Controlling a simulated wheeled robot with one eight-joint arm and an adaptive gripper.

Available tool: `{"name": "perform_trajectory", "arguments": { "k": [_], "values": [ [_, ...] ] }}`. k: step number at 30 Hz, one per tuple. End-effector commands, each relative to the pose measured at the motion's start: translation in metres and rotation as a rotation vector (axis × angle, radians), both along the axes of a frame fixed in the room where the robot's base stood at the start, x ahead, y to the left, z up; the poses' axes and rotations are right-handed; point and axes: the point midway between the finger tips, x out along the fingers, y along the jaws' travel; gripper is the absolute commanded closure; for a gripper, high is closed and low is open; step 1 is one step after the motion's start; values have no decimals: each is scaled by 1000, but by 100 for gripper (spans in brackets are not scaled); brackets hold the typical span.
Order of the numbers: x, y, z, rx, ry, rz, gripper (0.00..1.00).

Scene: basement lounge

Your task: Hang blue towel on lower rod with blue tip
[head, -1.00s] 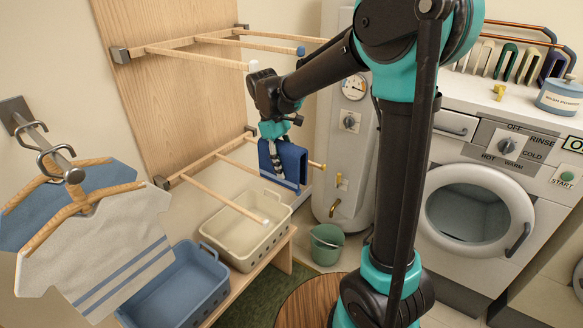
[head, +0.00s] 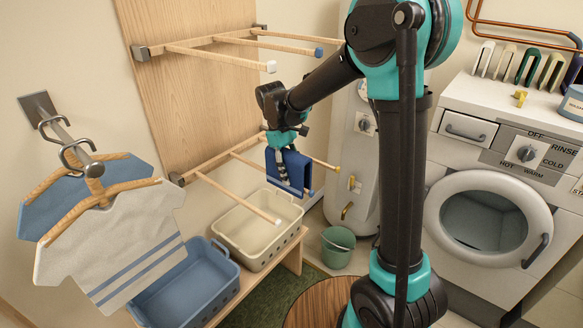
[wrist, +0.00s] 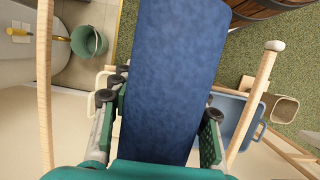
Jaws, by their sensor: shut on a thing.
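The blue towel (head: 297,170) hangs folded from my gripper (head: 285,148), which is shut on it. The towel is at the lower rack's middle rod (head: 247,160). A small blue tip (head: 310,193) shows just past the towel's lower right edge. The towel hides much of that rod, so I cannot tell whether it rests on it. In the wrist view, the towel (wrist: 170,70) runs between the fingers (wrist: 160,130). A pale-tipped rod (wrist: 258,95) lies to its right and another rod (wrist: 45,90) to its left.
Lower rods with a pale tip (head: 278,220) and a yellow tip (head: 337,169) flank the towel. The upper rack (head: 228,58) is above. A cream basket (head: 245,250) and a blue basket (head: 175,300) stand below. Shirts (head: 120,235) hang at left.

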Motion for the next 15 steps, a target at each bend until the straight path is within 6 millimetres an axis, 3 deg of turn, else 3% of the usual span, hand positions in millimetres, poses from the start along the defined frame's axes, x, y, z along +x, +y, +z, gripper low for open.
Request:
{"name": "perform_trajectory", "arguments": {
  "k": [15],
  "values": [
    [0, 0, -38, 0, 0, 0, 88]
  ]
}}
